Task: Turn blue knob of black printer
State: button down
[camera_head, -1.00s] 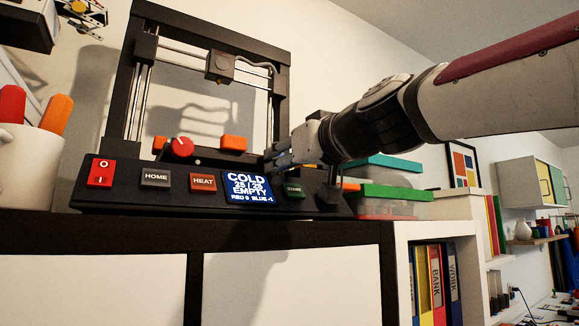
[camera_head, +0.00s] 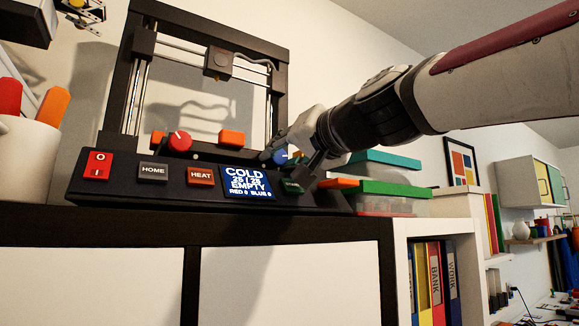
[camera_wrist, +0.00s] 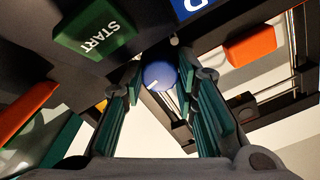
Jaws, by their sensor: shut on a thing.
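The black printer (camera_head: 135,193) stands on a dark shelf top. Its blue knob (camera_head: 280,157) sits at the right of the panel top, with a white pointer line, and shows between my fingers in the wrist view (camera_wrist: 158,75). My gripper (camera_head: 283,151) comes from the right, and its green-padded fingers are shut on the knob's sides in the wrist view (camera_wrist: 160,82). The display (camera_head: 247,184) reads COLD, 25 / 25, EMPTY, RED 0 BLUE 0. The red knob (camera_head: 180,141) is to the left, with its own white line.
The red power switch (camera_head: 97,165), HOME button (camera_head: 153,171), HEAT button (camera_head: 200,176) and START button (camera_head: 292,186) line the front panel. Stacked boxes with green lids (camera_head: 395,188) stand right of the printer. A white cup (camera_head: 30,150) is at the left.

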jog(key=shift+m, duration=0.3)
jog(key=c, duration=1.5)
grip_release()
jog(key=shift+c, duration=0.2)
jog(key=v, duration=1.2)
